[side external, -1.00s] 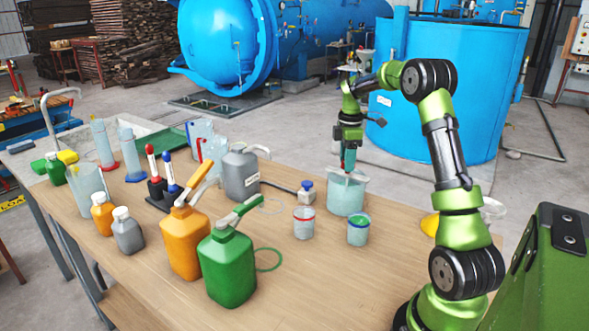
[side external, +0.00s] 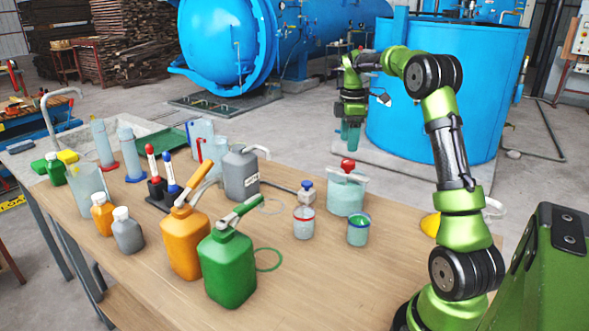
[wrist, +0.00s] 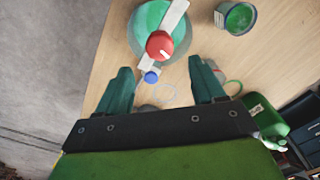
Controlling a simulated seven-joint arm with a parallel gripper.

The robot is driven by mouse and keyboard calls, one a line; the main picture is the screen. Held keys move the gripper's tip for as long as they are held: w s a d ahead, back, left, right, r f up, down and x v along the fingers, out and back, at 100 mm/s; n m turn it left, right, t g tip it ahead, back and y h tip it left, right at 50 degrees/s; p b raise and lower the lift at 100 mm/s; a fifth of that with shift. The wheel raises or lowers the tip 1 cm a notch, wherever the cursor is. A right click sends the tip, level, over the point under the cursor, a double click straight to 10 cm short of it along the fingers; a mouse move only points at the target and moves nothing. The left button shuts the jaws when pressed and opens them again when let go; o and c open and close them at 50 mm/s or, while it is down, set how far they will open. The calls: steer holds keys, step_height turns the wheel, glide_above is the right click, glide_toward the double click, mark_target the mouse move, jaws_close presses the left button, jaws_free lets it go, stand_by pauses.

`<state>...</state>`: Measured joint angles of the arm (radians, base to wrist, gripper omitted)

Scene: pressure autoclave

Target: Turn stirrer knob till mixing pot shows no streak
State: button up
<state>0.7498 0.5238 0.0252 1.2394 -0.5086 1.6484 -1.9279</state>
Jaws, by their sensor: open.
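The mixing pot (side external: 347,198) is a clear beaker of pale teal contents with a white bar across its top. A red stirrer knob (side external: 348,165) stands on that bar. In the wrist view the knob (wrist: 160,45) shows a white mark, and the pot (wrist: 150,17) lies partly beneath the bar. I cannot make out a clear streak in the visible teal contents. My gripper (side external: 350,135) is above the knob, apart from it and empty. Its two fingers are spread in the wrist view (wrist: 162,75), with the knob showing beyond the gap between them.
A cup with green contents (side external: 358,232), a red-rimmed cup (side external: 304,224) and a blue-capped bottle (side external: 306,193) stand close to the pot. Orange (side external: 184,245) and green (side external: 228,268) jugs stand at front left. The wooden table's front middle is clear.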

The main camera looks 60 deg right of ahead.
mark_target(349, 160)
step_height(349, 160, up, 10)
stand_by(0.3)
stand_by(0.4)
steer(key=f+n, duration=0.2)
steer(key=f, duration=0.3)
steer(key=f+n, duration=0.2)
steer(key=f, duration=0.4)
steer(key=f+n, duration=0.3)
steer(key=f, duration=0.3)
steer(key=shift+s+d, duration=0.15)
steer(key=shift+d, duration=0.05)
steer(key=c, duration=1.1)
steer(key=shift+o, duration=0.2)
